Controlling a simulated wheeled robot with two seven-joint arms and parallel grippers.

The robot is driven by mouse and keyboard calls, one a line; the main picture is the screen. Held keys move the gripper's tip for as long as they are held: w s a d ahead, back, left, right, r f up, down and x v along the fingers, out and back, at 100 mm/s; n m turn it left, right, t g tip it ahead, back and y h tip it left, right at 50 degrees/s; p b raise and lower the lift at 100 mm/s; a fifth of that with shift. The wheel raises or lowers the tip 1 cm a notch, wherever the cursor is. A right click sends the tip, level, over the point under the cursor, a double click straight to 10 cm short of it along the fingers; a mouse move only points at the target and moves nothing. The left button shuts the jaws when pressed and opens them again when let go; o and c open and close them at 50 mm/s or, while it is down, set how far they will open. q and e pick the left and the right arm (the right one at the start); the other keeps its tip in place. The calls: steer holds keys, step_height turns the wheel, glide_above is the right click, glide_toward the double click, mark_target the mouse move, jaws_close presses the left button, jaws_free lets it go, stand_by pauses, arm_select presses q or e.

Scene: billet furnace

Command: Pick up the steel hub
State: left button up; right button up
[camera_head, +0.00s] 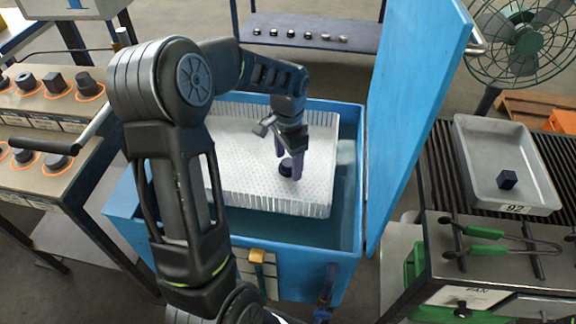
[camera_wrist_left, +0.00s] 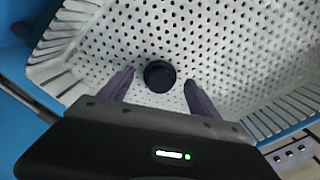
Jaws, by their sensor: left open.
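The steel hub is a small dark round piece (camera_head: 285,168) on the floor of a white perforated basket (camera_head: 235,190). In the left wrist view the hub (camera_wrist_left: 159,76) shows as a dark disc between the two finger ends. My left gripper (camera_head: 289,165) points down over the basket with its purple fingers apart, right at the hub. In the left wrist view the gripper (camera_wrist_left: 158,80) is open, with a gap between each finger and the hub. I cannot tell exactly how far down the fingers reach around it. My right gripper is not in view.
The basket sits in a blue tank (camera_head: 300,262) with a raised blue lid (camera_head: 425,110) on its right. A grey tray (camera_head: 478,165) holding a dark cube (camera_head: 507,180) stands on rollers at right. A bench with several dark parts (camera_head: 50,95) is at left.

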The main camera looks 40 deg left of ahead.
arm_select(q)
steer(key=shift+f, duration=0.55)
steer(key=shift+c, duration=0.4)
jaws_close()
stand_by(0.4)
